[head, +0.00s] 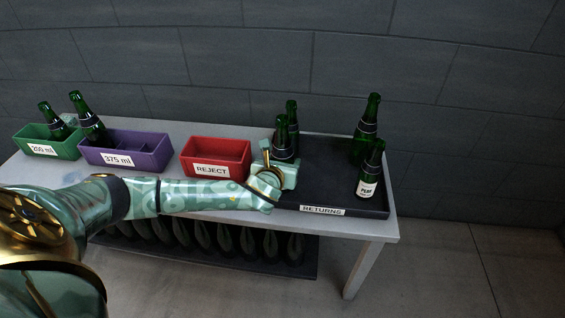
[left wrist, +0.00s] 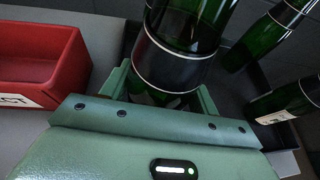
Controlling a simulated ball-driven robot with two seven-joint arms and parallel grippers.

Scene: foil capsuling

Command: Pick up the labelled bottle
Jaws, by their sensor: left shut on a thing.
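The labelled bottle (head: 369,180), dark green with a white label low on its body, stands at the right front of the black RETURNS tray (head: 322,176). In the left wrist view it is at the right (left wrist: 285,98), its white label partly cut off. My left gripper (head: 281,167) is at the tray's left side, apart from the labelled bottle. It is shut on another green bottle (head: 282,137) with a dark band. In the left wrist view that bottle (left wrist: 185,45) stands between the fingers, its lower part hidden by the gripper. My right gripper is not in view.
Another bottle (head: 292,110) stands behind the held one, and one (head: 366,128) at the tray's back right. A red REJECT bin (head: 214,170), purple 375 ml bin (head: 118,159) and green bin (head: 47,150) line the table leftward. The tray's middle is clear.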

